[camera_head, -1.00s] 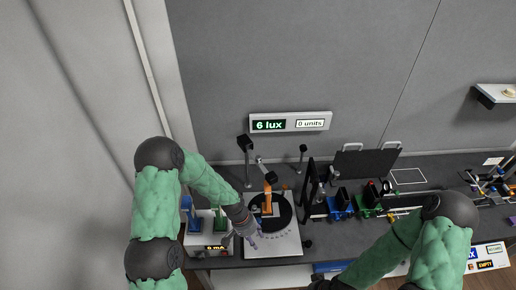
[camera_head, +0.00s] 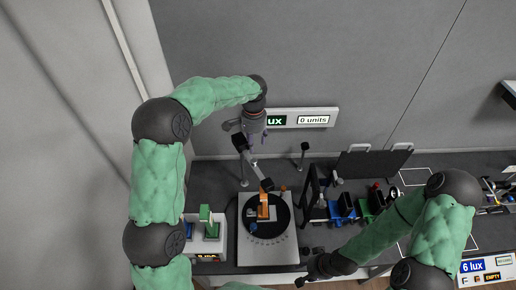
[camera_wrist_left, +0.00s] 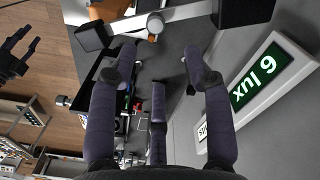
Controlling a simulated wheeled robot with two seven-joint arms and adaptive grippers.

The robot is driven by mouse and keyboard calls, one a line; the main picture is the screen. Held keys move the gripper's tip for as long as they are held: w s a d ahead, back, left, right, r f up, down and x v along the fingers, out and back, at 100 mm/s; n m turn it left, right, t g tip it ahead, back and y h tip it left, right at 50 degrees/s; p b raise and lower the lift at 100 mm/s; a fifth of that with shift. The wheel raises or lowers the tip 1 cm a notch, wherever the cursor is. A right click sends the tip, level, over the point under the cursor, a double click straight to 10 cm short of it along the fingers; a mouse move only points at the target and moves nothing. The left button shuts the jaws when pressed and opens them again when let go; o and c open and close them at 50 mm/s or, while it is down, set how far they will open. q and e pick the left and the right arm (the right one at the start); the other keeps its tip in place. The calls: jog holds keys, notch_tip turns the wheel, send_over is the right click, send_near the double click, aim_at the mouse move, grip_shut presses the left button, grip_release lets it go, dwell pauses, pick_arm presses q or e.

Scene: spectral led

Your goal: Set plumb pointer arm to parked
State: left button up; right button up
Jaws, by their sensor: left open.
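A jointed grey arm (camera_head: 254,167) with black end blocks reaches over a black round disc (camera_head: 280,222) on a light base plate; I take it as the pointer arm, though no label shows. An orange piece (camera_head: 263,204) stands on the disc. My left gripper (camera_head: 240,127) is open and empty behind and above the arm, near the wall display. In the left wrist view its fingers (camera_wrist_left: 160,65) are spread, with the grey arm (camera_wrist_left: 185,12) just beyond their tips. My right gripper (camera_head: 306,279) is low at the bench front; its fingers look spread in the wrist view (camera_wrist_left: 22,52).
A wall display (camera_head: 312,119) sits right behind my left gripper. A thin post (camera_head: 303,157) stands right of the arm. A black screen (camera_head: 370,163) and blue and green holders (camera_head: 347,207) crowd the right. A green-topped unit (camera_head: 206,222) stands left.

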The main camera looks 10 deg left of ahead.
aim_at(254, 160)
pick_arm(q)
jog(key=f, duration=0.3)
jog(key=f+p, duration=0.1)
jog(key=f, duration=0.2)
jog(key=s+f, duration=0.1)
jog(key=f, duration=0.2)
jog(key=shift+f+p, duration=0.25)
jog(key=shift+p, duration=0.05)
jog(key=shift+w+f, duration=0.15)
jog(key=shift+f, duration=0.3)
pick_arm(e)
jog(key=shift+s+r, duration=0.35)
jog(key=shift+r, duration=0.55)
pick_arm(q)
grip_shut()
